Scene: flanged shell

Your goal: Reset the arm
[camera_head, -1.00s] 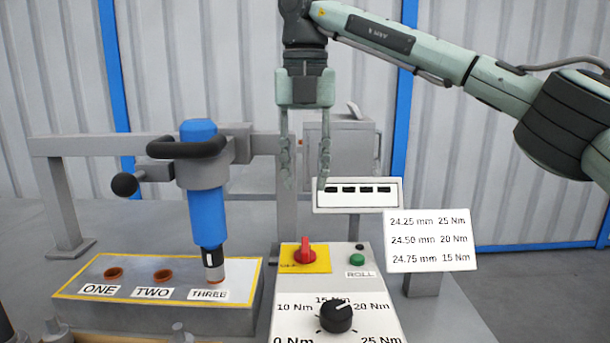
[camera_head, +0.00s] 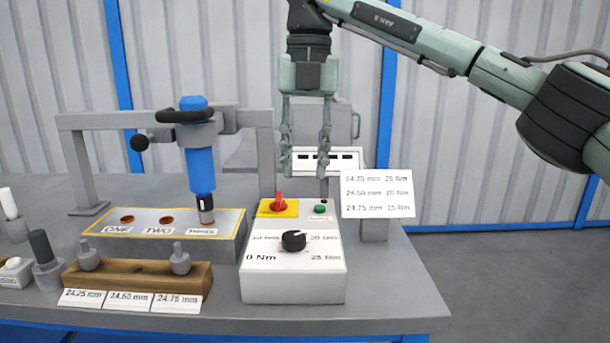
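My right gripper (camera_head: 306,170) hangs in the head view with its fingers pointing down, open and empty. It is above the control box (camera_head: 293,277) and in front of the white display panel (camera_head: 326,153). The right arm (camera_head: 440,45) reaches in from the upper right. The control box carries a red switch (camera_head: 279,202) on a yellow plate, a green button (camera_head: 320,209) and a black dial (camera_head: 293,240). The fingers are apart from these controls. My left gripper is not in view.
A blue tool (camera_head: 201,165) on a grey frame stands over hole THREE of the block (camera_head: 160,247). A wooden rack (camera_head: 137,276) with plugs and size labels stands at front left. A torque sign (camera_head: 377,194) is at right. The table's right end (camera_head: 390,290) is clear.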

